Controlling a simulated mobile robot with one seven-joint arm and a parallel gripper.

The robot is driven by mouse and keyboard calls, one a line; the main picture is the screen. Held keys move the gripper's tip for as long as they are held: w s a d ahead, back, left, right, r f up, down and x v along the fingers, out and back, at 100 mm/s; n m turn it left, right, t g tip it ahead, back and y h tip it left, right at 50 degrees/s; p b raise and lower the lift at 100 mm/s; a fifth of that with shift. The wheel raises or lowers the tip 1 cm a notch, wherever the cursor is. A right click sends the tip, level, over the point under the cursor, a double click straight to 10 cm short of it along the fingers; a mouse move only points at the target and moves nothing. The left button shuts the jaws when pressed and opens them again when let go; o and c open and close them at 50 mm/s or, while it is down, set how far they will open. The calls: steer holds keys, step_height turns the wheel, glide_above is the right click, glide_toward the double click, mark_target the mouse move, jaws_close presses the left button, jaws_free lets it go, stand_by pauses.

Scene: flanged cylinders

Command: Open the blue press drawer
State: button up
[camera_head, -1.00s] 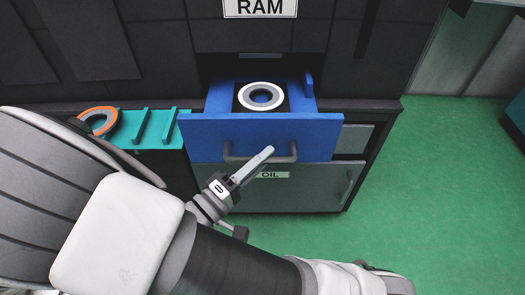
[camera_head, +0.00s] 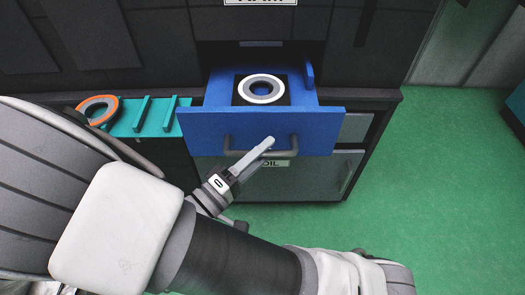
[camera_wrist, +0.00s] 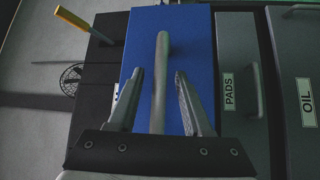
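The blue press drawer (camera_head: 262,128) stands pulled out of the dark cabinet in the head view. A white-and-grey ring (camera_head: 261,89) on a black square lies inside it. Its grey bar handle (camera_head: 285,153) is on the front face. My gripper (camera_head: 268,142) is at this handle. In the wrist view my gripper (camera_wrist: 160,75) is open, with one finger on each side of the handle bar (camera_wrist: 161,100) and visible gaps between. The blue drawer front (camera_wrist: 195,50) lies behind the fingers.
A grey drawer labelled OIL (camera_head: 300,178) is below. A drawer labelled PADS (camera_wrist: 240,60) shows in the wrist view. A teal rack (camera_head: 150,118) with an orange ring (camera_head: 97,108) stands at left. Green floor (camera_head: 440,180) is clear at right.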

steer(key=shift+s, duration=0.1)
stand_by(0.3)
steer(key=p+v, duration=0.1)
steer(key=v, duration=1.6)
steer(key=shift+a+p, duration=0.2)
steer(key=shift+p, duration=0.15)
